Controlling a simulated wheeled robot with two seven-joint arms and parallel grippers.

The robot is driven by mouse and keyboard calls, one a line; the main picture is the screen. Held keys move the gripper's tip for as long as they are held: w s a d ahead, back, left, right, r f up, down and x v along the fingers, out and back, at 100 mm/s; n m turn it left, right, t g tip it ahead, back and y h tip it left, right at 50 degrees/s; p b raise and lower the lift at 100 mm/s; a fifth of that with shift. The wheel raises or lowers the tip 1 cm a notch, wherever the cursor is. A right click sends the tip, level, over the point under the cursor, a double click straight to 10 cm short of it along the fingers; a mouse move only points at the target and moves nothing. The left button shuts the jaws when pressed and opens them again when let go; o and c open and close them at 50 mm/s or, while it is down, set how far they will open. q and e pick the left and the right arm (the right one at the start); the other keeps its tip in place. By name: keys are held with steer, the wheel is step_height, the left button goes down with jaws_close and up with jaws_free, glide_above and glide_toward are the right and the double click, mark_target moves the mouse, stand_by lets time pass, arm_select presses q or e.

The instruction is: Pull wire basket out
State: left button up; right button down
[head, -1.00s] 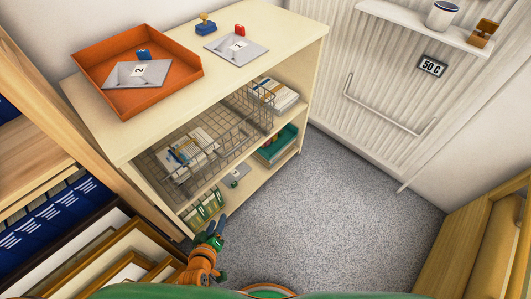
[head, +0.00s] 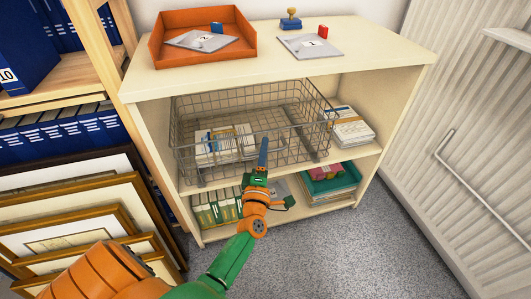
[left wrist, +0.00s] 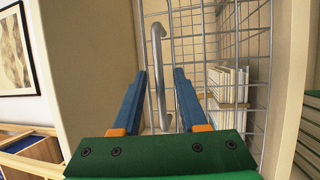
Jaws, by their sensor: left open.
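The grey wire basket (head: 190,141) sits on the upper shelf of the cream cabinet, with papers or booklets (head: 226,145) inside at the left. My left gripper (head: 263,150) is in front of the basket's front side, fingers pointing towards it. In the left wrist view the basket's mesh (left wrist: 190,40) fills the middle. A curved grey handle (left wrist: 156,75) stands between my two open blue fingers (left wrist: 159,78), which do not visibly press on it. My right gripper is out of view.
The cream cabinet (head: 340,68) carries an orange tray (head: 165,55) on top. A stack of papers (head: 352,130) lies right of the basket. Green binders (head: 213,207) and a teal tray (head: 335,183) are below. Framed prints (head: 75,205) lean at the left. Grey floor (head: 400,240) is clear at right.

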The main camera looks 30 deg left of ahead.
arm_select(q)
jaws_close()
stand_by(1.4)
